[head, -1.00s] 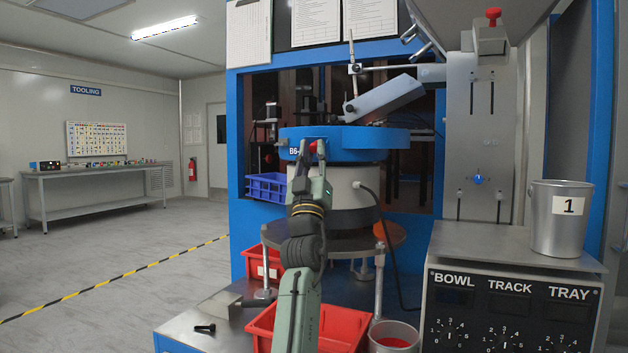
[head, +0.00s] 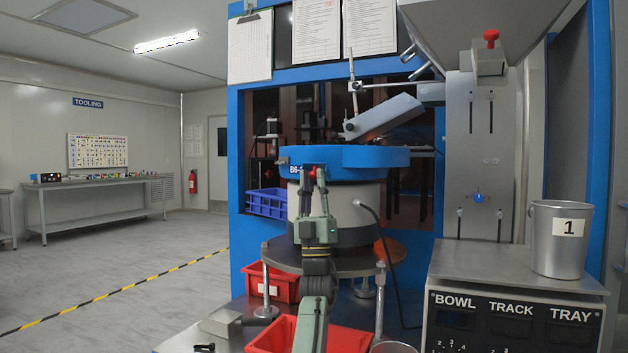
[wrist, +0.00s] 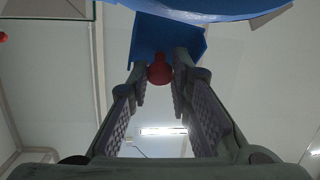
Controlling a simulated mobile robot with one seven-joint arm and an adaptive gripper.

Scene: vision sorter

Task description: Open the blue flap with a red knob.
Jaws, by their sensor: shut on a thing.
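The blue flap (wrist: 168,38) shows in the wrist view as a flat blue panel at the top middle, below a curved blue rim. Its red knob (wrist: 159,71) sits at the panel's lower edge, between my fingertips. My gripper (wrist: 160,78) is shut on the knob. In the head view, my gripper (head: 313,182) is at the front of the blue bowl (head: 380,157), with red of the knob (head: 319,174) showing at its tip. My gripper and arm hide much of the flap there, so its angle is hard to tell.
The bowl stands on a round plate above red bins (head: 275,285). A control box (head: 510,315) with a metal bucket (head: 560,240) stands at the right. A blue crate (head: 267,203) is behind at the left. Open floor lies left of the machine.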

